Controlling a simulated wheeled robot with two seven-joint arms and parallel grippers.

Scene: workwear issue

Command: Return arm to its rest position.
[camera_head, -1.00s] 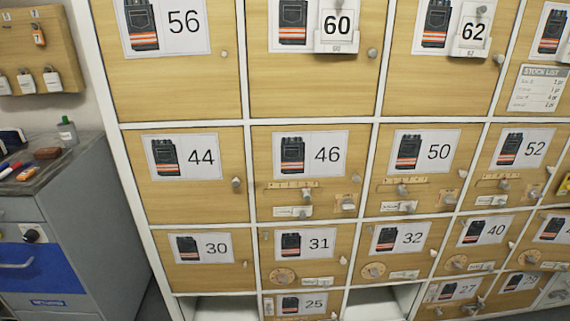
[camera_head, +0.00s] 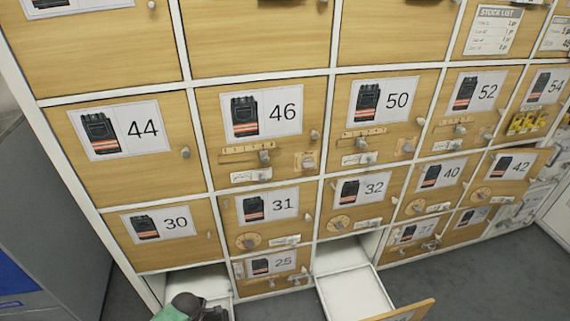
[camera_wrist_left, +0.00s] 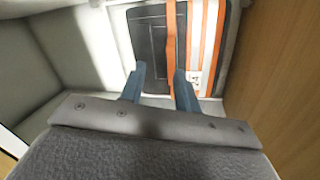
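My left arm's dark end (camera_head: 190,306) shows at the bottom edge of the head view, in front of the open compartment (camera_head: 207,283) below door 30. Its fingertips are not clear there. In the left wrist view my left gripper (camera_wrist_left: 158,85) has its two blue-grey fingers apart with nothing clasped between them. Beyond the fingertips is a folded dark garment (camera_wrist_left: 148,42) with orange and white bands, inside a pale-walled compartment (camera_wrist_left: 75,50). Whether the fingers touch it is hard to tell. My right gripper is out of view.
A pulled-out, empty white drawer (camera_head: 352,296) with a wooden front (camera_head: 405,312) juts out below door 32. Grey floor (camera_head: 480,285) is open at right. A wooden panel (camera_wrist_left: 275,70) stands close at the gripper's right.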

